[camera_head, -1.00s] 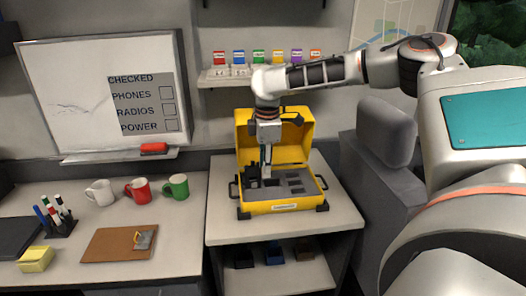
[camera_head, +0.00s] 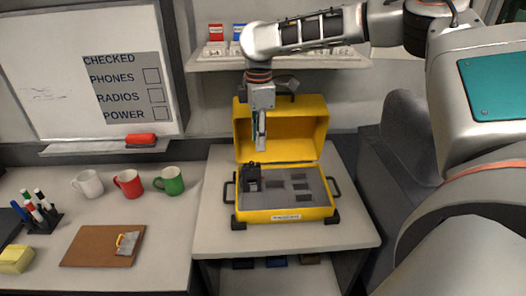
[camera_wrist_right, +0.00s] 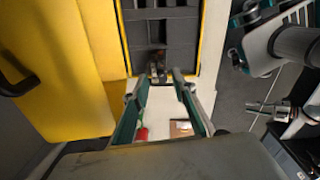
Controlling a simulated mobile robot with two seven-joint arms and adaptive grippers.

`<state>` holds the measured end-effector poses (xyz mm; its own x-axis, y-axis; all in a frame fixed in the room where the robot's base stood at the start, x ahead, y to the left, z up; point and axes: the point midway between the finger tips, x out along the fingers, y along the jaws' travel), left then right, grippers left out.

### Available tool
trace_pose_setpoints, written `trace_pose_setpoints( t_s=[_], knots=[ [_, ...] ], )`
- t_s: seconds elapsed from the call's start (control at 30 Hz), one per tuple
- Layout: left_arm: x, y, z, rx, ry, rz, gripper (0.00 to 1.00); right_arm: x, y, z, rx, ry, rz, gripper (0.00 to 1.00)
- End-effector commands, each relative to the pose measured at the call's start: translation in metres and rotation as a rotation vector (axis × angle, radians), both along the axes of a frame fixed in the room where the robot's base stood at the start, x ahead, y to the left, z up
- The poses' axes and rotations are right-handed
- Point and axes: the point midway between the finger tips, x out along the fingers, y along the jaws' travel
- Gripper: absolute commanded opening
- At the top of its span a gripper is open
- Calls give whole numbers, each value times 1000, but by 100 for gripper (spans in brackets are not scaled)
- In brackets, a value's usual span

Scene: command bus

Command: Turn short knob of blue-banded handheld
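A black handheld (camera_head: 251,176) stands upright in the left part of the grey foam in an open yellow case (camera_head: 285,215). It also shows small and dark between my right fingertips in the right wrist view (camera_wrist_right: 157,70). Its blue band and knobs are too small to make out. My right gripper (camera_head: 261,145) points down above the handheld, slightly to its right in the head view. In the wrist view its two teal-sided fingers (camera_wrist_right: 162,80) are apart with nothing held between them.
The case's raised lid (camera_head: 285,130) stands behind the foam. The case sits on a pale table (camera_head: 225,255). Several mugs (camera_head: 130,184) and a clipboard (camera_head: 100,246) lie on the counter at left. A dark seat (camera_head: 408,130) is at right, and a shelf (camera_head: 280,62) hangs above.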

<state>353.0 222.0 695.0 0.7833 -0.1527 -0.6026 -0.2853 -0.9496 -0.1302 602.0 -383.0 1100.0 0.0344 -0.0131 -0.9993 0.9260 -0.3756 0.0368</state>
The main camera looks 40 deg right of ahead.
Motion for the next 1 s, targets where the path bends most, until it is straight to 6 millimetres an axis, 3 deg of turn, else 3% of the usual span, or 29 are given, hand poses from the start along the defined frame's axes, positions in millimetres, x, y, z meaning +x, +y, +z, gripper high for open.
trace_pose_setpoints(
  t_s=[0.17,0.6,1.0],
  knots=[
    [0,0,0,0,0,0,26,0,2,-8,1,4,2,26],
    [-2,1,0,0,4,1,26,2,0,-68,2,1,1,26],
    [-2,-1,-1,-4,6,6,26,3,0,-78,0,0,1,26]
  ],
)
